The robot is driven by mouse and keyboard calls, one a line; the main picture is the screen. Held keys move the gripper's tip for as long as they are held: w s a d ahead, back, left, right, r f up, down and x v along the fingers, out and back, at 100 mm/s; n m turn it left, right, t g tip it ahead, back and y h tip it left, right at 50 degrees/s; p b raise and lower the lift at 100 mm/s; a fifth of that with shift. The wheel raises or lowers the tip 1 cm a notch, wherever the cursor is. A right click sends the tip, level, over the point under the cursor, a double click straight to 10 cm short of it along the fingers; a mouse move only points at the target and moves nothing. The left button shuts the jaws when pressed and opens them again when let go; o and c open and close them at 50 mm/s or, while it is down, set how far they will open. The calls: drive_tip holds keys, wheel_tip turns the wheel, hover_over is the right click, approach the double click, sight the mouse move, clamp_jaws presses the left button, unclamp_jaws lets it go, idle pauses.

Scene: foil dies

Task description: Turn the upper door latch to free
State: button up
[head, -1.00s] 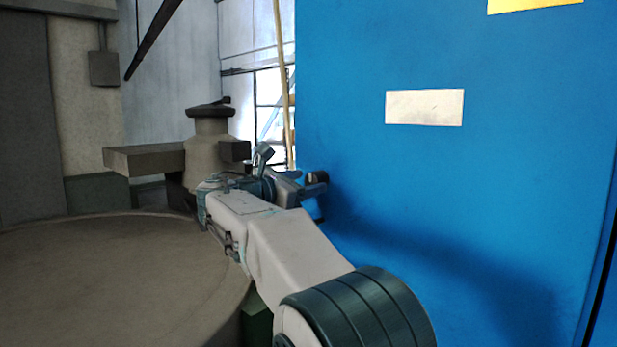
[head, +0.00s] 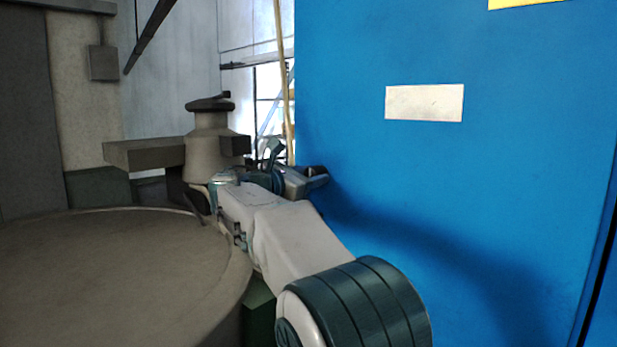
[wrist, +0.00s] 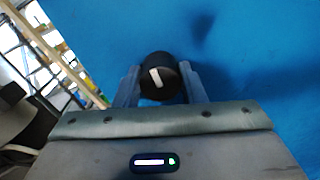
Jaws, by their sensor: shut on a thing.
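The upper door latch (wrist: 157,78) is a round black knob with a white bar mark on its face, set on the blue door (head: 450,190). In the wrist view the bar leans slightly from upright. My gripper (wrist: 158,92) has one finger on each side of the knob and is shut on it. In the head view my gripper (head: 318,176) reaches the left part of the door, and the latch there is mostly hidden by the fingers.
A white label (head: 424,102) and a yellow label (head: 525,3) are on the door. A large round drum-like top (head: 110,265) stands at the left, with a grey post and block (head: 145,155) behind it. A window lies behind the door's left edge.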

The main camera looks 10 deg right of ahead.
drive_tip(key=shift+f, duration=0.1)
drive_tip(key=m+b, duration=0.2)
drive_tip(key=m, duration=0.1)
drive_tip(key=shift+d+f+m+b, duration=0.1)
drive_tip(key=shift+f+m+b, duration=0.05)
drive_tip(key=shift+m+b, duration=0.25)
drive_tip(key=m+b, duration=0.3)
drive_tip(key=m, duration=0.2)
drive_tip(key=shift+s+b, duration=0.1)
drive_tip(key=shift+b, duration=0.25)
drive_tip(key=m+b, duration=0.2)
drive_tip(key=m, duration=0.2)
drive_tip(key=shift+f+m+b, duration=0.1)
drive_tip(key=shift+m+b, duration=1.3)
drive_tip(key=shift+m, duration=1)
drive_tip(key=o, duration=1)
drive_tip(key=shift+d, duration=0.1)
